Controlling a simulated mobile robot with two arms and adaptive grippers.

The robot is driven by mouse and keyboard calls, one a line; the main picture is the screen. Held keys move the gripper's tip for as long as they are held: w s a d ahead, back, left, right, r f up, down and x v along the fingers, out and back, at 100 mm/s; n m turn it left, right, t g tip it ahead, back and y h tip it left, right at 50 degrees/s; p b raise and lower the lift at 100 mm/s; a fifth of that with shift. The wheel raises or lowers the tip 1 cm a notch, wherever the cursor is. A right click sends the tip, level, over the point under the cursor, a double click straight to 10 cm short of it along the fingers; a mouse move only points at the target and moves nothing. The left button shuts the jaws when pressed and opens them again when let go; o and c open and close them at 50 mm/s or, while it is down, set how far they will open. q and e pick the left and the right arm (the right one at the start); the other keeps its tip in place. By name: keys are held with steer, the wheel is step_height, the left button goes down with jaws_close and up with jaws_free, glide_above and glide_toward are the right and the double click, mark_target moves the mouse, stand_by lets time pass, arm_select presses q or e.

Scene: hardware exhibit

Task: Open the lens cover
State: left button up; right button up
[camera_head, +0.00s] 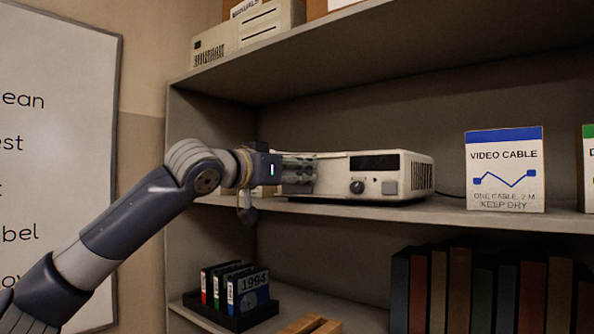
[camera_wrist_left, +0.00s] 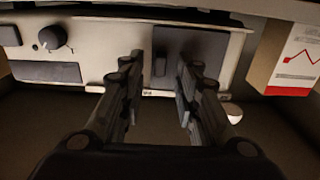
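The pale projector (camera_head: 410,186) sits on the middle shelf, its front facing me. The lens cover (camera_wrist_left: 205,45) is a dark square panel on the projector's front in the left wrist view, with a small raised tab (camera_wrist_left: 160,62) along its left edge. In the head view my left gripper hides it. My left gripper (camera_head: 308,175) is at the left part of the projector's front. In the left wrist view its two fingers (camera_wrist_left: 160,70) are apart, one each side of the tab, with nothing held. Contact cannot be told. My right gripper is out of view.
A knob (camera_head: 357,187) is right of my gripper. A video cable box (camera_head: 505,190) stands farther right. The shelf (camera_head: 445,208) has free room between. Books (camera_head: 480,290) and a black disc tray (camera_head: 240,322) are below. A whiteboard (camera_head: 60,120) hangs left.

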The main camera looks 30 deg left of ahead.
mark_target(339, 171)
arm_select(q)
jaws_close()
steer(key=d+b, duration=0.1)
steer(key=d, duration=0.4)
steer(key=d+b, duration=0.1)
steer(key=d, duration=0.1)
steer(key=shift+s+d+b, duration=0.25)
steer(key=shift+d+b, duration=0.1)
steer(key=shift+a, duration=0.15)
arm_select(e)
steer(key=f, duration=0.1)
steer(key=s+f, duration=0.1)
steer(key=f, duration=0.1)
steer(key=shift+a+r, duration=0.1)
arm_select(q)
steer(key=shift+o, duration=0.2)
jaws_free()
steer(key=shift+a, duration=0.1)
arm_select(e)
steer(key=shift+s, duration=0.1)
